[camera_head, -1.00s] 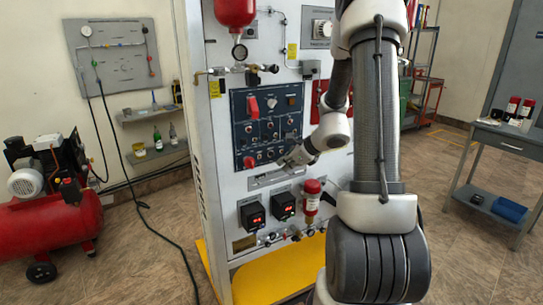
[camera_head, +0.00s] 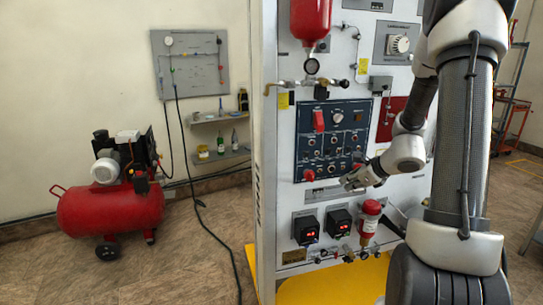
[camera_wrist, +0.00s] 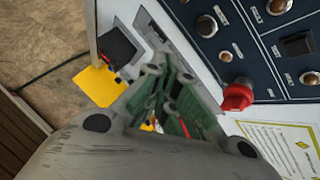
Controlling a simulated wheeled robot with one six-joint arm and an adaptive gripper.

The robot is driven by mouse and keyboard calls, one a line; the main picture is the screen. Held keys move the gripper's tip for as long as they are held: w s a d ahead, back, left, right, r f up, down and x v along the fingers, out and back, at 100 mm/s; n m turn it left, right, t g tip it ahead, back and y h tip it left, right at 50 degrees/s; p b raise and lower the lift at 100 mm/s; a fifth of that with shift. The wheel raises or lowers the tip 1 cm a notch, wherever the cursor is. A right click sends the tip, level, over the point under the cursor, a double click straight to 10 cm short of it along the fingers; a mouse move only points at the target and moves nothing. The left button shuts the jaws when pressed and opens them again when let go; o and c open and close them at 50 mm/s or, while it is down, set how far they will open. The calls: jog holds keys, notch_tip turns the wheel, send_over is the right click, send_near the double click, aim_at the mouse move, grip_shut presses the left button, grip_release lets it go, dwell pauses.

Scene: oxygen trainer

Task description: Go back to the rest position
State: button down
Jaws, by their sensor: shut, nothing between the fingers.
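My gripper (camera_head: 352,183) is in front of the trainer panel (camera_head: 277,222), just below the dark blue control board (camera_head: 331,140) and above the digital displays. Its fingers are together with nothing between them. In the wrist view, my gripper's green-grey fingers (camera_wrist: 168,92) point toward the panel face, near a red knob (camera_wrist: 237,95) on the board. My arm is folded in front of the right part of the panel and hides some of it. I cannot tell whether the gripper touches the panel.
Two black displays (camera_head: 306,228) and a small red cylinder (camera_head: 369,219) sit below the gripper. A large red cylinder (camera_head: 311,20) hangs above. A yellow base (camera_head: 330,285) juts out at the bottom.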

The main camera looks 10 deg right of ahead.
jog(key=s+a+r+n+g+y, duration=0.1)
jog(key=s+a+n+g, duration=0.2)
jog(key=s+n, duration=0.4)
jog(key=s+a+r+n+g+y, duration=0.1)
jog(key=s+a+r+n+g, duration=0.15)
jog(key=s+n, duration=0.45)
jog(key=s+a+r+n+h, duration=0.1)
jog(key=s+r+n+h, duration=0.1)
jog(key=s+r+n, duration=0.5)
jog(key=s+a+r+n+t+h, duration=0.1)
jog(key=s+r+n+h, duration=0.2)
jog(key=s+r+n, duration=0.4)
jog(key=shift+s+a+r, duration=0.3)
jog(key=shift+s+a, duration=0.05)
jog(key=shift+a, duration=0.05)
dwell(2.6)
